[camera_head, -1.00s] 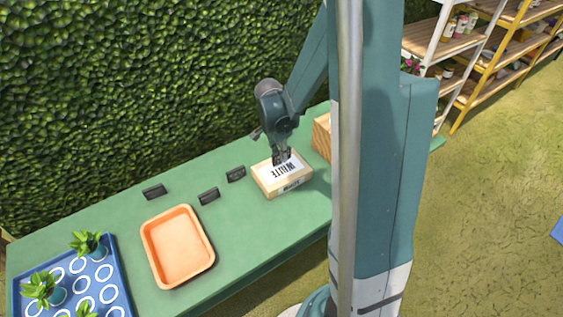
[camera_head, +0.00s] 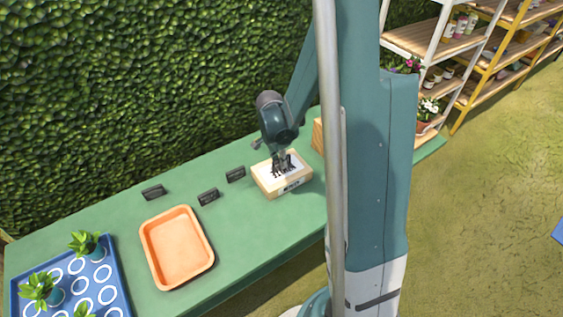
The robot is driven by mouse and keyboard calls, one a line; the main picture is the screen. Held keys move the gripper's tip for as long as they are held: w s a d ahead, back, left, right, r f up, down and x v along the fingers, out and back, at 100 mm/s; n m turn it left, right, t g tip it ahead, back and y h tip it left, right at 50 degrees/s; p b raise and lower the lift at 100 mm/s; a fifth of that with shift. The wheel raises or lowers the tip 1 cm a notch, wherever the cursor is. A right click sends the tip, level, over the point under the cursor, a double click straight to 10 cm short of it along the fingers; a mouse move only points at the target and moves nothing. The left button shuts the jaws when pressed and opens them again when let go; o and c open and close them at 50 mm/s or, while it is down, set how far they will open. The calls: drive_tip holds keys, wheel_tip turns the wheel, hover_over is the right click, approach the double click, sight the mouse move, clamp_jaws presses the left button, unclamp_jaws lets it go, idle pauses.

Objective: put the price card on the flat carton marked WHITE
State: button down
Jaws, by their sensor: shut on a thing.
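The flat carton marked WHITE (camera_head: 294,184) lies on the green table, pale wood with a white label on top. My gripper (camera_head: 282,168) points down over the middle of its top and covers part of the word. The fingers are shut on a small dark thing, which I take to be the price card; it is mostly hidden between the fingers and hard to tell from them. I cannot tell whether it touches the carton's top. Three similar small dark cards stand on the table to the left: one (camera_head: 235,174), one (camera_head: 208,197) and one (camera_head: 153,192).
An orange tray (camera_head: 151,260) and a blue tray (camera_head: 118,286) with potted plants are at the left of the green table (camera_head: 110,215). A wooden box (camera_head: 317,135) stands behind the carton, partly hidden by my arm. A hedge (camera_head: 120,90) borders the table's back.

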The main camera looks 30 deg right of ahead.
sight(277, 160)
drive_tip(key=shift+f, duration=0.15)
drive_tip(key=c, duration=2.5)
unclamp_jaws()
wheel_tip(277, 160, up, 12)
drive_tip(key=a+p, duration=0.1)
drive_tip(key=shift+a+p, duration=0.4)
